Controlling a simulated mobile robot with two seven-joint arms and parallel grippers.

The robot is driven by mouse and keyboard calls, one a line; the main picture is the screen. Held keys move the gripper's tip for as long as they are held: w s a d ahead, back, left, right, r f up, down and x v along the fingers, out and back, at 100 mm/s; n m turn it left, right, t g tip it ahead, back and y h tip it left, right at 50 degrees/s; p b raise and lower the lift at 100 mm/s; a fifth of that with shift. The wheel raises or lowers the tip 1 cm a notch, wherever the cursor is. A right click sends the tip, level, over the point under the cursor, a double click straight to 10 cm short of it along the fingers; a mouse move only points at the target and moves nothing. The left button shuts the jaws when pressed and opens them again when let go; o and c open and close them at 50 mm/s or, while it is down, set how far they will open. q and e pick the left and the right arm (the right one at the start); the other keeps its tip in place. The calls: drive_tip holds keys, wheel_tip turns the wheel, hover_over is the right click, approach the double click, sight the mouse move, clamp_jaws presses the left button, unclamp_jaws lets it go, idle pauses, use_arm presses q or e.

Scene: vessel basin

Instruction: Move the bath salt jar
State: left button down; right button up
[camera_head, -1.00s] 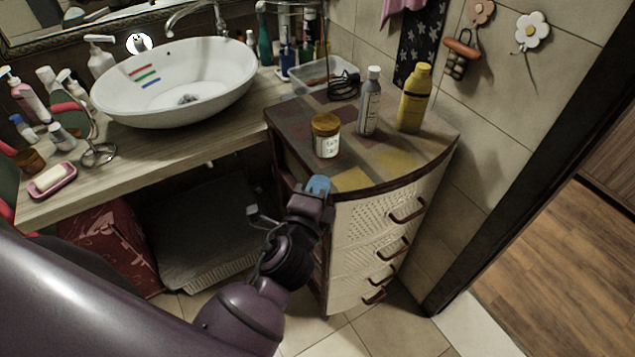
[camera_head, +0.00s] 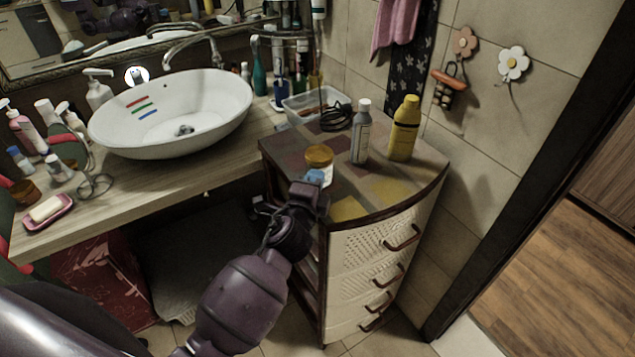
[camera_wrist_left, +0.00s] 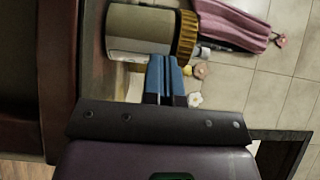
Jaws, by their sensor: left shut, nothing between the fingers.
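The bath salt jar (camera_head: 319,157), with a brownish-gold lid and pale body, stands upright on the corner drawer cabinet's top (camera_head: 350,197), near its front-left edge. It also shows large in the left wrist view (camera_wrist_left: 140,30), lying sideways in that picture. My left gripper (camera_head: 315,178) is in front of the jar and hides its lower part. Its blue fingertips (camera_wrist_left: 166,72) are together with nothing between them, close to the jar's side. I cannot tell whether they touch it. My right gripper is not in view.
A grey bottle (camera_head: 361,132) and a yellow bottle (camera_head: 404,130) stand behind and right of the jar. A clear tray (camera_head: 300,107) with a dark cable (camera_head: 337,117) is behind. The white basin (camera_head: 175,110) is on the counter at left. The cabinet top's front right is clear.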

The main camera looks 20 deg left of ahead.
use_arm(q)
drive_tip(key=w+a, duration=0.3)
drive_tip(key=a, duration=0.1)
drive_tip(key=w+a, duration=0.4)
drive_tip(key=shift+w+a+p, duration=0.2)
drive_tip(key=shift+w+p, duration=0.1)
drive_tip(key=shift+s+d, duration=0.2)
idle(0.9)
